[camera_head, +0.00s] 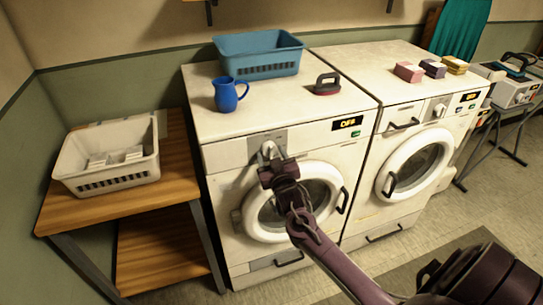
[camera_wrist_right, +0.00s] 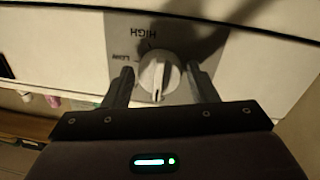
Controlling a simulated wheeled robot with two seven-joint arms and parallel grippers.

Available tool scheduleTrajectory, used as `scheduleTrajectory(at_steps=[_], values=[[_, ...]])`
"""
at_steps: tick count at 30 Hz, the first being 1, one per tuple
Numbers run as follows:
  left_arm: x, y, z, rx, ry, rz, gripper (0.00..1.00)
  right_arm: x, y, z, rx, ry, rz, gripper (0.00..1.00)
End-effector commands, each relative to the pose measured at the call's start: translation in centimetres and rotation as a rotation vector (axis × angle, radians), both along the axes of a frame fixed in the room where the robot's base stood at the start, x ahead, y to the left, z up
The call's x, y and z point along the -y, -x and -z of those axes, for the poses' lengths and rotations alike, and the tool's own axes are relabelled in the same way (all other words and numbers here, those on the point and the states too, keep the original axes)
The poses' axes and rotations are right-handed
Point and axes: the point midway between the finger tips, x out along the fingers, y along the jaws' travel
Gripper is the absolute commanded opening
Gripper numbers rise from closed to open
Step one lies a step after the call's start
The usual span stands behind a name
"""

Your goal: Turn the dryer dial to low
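The left machine (camera_head: 225,157) shows OFF on its display (camera_head: 347,123). Its dial (camera_head: 268,149) sits on a grey panel at the upper left of its front. In the right wrist view the dial (camera_wrist_right: 157,76) is a pale round knob with a ridge, with LOW and HIGH marks upside down. My right gripper (camera_wrist_right: 160,80) is open, one finger on each side of the dial, with a visible gap on both sides. In the head view my right gripper (camera_head: 272,160) partly covers the dial's lower part. My left gripper is not in view.
A second machine (camera_head: 407,125) with small boxes on top is on the right. A white basket (camera_head: 108,160) sits on a wooden table (camera_head: 110,203).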

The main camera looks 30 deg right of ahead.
Motion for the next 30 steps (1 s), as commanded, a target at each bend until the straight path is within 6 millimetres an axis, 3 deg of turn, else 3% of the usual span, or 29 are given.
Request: scheduleTrajectory(at_steps=[1,7,19,30], values=[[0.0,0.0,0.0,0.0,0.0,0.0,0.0,0.0,0.0,0.0,0.0,0.0,0.0,0.46],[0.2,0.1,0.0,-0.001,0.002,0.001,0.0,0.0,0.0,0.0,0.0,0.0,0.0,0.21],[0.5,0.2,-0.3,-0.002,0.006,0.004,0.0,-0.1,0.0,0.0,0.02,-0.088,0.002,0.21],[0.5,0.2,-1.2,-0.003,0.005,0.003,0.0,-0.1,0.0,-0.2,0.092,-0.387,0.002,0.21]])
